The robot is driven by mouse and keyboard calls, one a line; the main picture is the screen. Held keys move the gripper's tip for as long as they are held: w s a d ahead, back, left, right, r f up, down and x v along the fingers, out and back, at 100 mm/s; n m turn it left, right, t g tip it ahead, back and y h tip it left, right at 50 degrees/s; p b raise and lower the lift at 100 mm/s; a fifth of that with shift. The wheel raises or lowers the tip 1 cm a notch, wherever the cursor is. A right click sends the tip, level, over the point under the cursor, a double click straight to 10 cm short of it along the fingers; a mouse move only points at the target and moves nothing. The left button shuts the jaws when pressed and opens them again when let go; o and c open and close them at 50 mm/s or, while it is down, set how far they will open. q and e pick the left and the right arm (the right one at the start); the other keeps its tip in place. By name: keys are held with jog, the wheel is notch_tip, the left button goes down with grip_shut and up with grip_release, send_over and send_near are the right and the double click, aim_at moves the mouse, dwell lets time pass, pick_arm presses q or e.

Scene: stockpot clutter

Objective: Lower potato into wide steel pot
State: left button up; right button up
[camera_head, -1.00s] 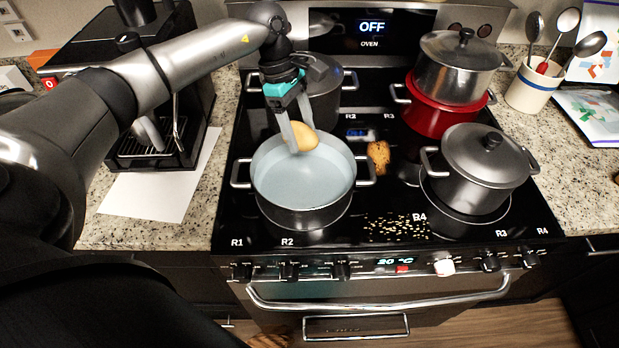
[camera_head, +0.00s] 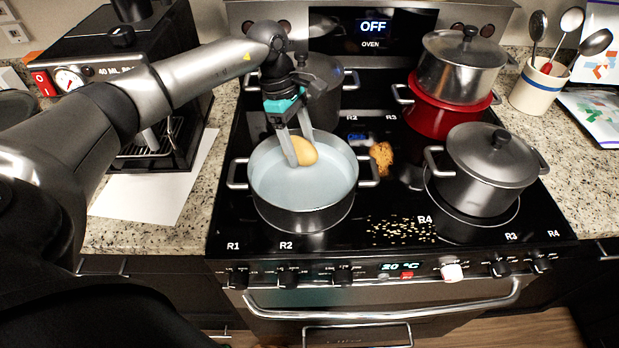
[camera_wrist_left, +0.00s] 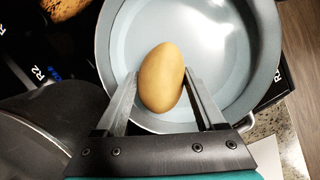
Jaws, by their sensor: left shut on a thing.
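The wide steel pot (camera_head: 304,190) stands open on the front left burner of the stove, with a pale grey inside. It also shows in the left wrist view (camera_wrist_left: 240,45). The potato (camera_head: 304,151) is smooth, oval and yellow-brown. My left gripper (camera_head: 295,150) comes down from above and is shut on the potato, which also shows between the fingers in the left wrist view (camera_wrist_left: 162,78). The potato is over the pot's opening, towards its back; I cannot tell exactly how far below the rim it is. My right gripper is not in view.
A lidded pot (camera_head: 318,88) stands close behind the wide pot. A brown lump (camera_head: 381,157) lies on the stovetop to its right, with small crumbs (camera_head: 400,229) in front. A lidded pot (camera_head: 487,170) and a red pot (camera_head: 440,118) with a steel pot (camera_head: 462,68) on top stand further right.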

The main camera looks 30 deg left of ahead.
aim_at(301, 173)
pick_arm(q)
jog(key=shift+f+b, duration=2.05)
jog(key=shift+f, duration=0.4)
dwell(1.3)
jog(key=o, duration=1.5)
jog(key=p+v, duration=0.1)
jog(key=v, duration=1.4)
jog(key=shift+s+r, duration=0.1)
